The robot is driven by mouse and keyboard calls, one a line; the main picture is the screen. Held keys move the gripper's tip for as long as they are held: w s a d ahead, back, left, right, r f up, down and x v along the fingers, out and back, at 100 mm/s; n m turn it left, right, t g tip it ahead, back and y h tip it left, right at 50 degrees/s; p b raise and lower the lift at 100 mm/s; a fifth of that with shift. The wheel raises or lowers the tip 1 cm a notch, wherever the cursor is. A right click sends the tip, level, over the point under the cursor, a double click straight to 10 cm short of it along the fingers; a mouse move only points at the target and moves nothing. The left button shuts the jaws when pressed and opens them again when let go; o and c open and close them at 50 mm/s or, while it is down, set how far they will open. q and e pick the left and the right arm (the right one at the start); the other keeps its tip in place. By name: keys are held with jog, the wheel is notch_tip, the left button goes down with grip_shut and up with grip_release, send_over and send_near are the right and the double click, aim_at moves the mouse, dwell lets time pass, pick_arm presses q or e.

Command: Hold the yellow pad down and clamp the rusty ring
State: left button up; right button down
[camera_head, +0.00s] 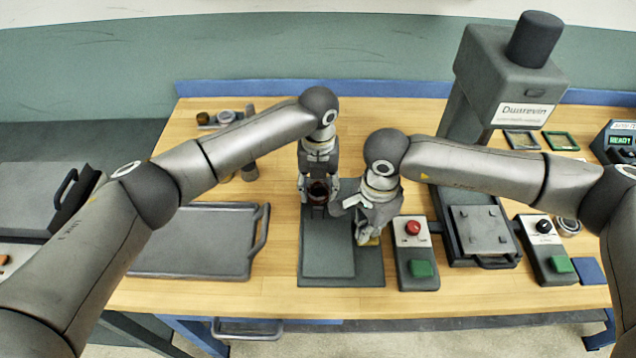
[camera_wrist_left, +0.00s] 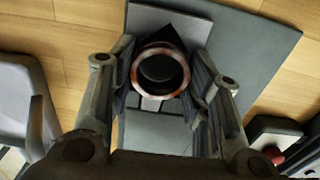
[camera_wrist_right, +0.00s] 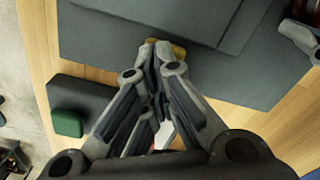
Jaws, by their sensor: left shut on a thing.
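The rusty ring (camera_wrist_left: 141,80) sits between the fingers of my left gripper (camera_wrist_left: 163,85), which is shut on it. In the head view the ring (camera_head: 318,191) is dark and partly hidden by my left gripper (camera_head: 318,197), over the far part of the grey fixture plate (camera_head: 328,250). A black angular piece shows behind the ring in the left wrist view. The yellow pad (camera_head: 372,241) is at the right side of the fixture, mostly hidden under my right gripper (camera_head: 366,236). In the right wrist view the pad (camera_wrist_right: 179,50) shows at my fingertips, which look closed together; contact is hard to judge.
A control box (camera_head: 414,268) with red and green buttons stands close right of the fixture. A press (camera_head: 483,225) and a second button box (camera_head: 546,250) stand farther right. A grey tray (camera_head: 190,263) lies left. Bare table lies between tray and fixture.

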pick_arm(q)
jog(key=shift+s+f, duration=0.2)
jog(key=shift+f, duration=0.15)
pick_arm(e)
jog(key=shift+s+f, duration=0.1)
jog(key=shift+s, duration=0.1)
pick_arm(q)
jog(key=o, duration=1.2)
jog(key=shift+c, duration=0.2)
pick_arm(e)
jog(key=shift+w, duration=0.1)
pick_arm(q)
jog(key=shift+w, duration=0.1)
jog(key=shift+r, duration=0.8)
notch_tip(320, 180, up, 8)
jog(key=shift+f, duration=0.15)
pick_arm(e)
jog(key=shift+w, duration=0.1)
jog(key=shift+w+r, duration=0.1)
jog(key=shift+r, duration=1.45)
pick_arm(q)
jog(key=shift+w, duration=0.1)
pick_arm(e)
jog(key=shift+r, duration=2.55)
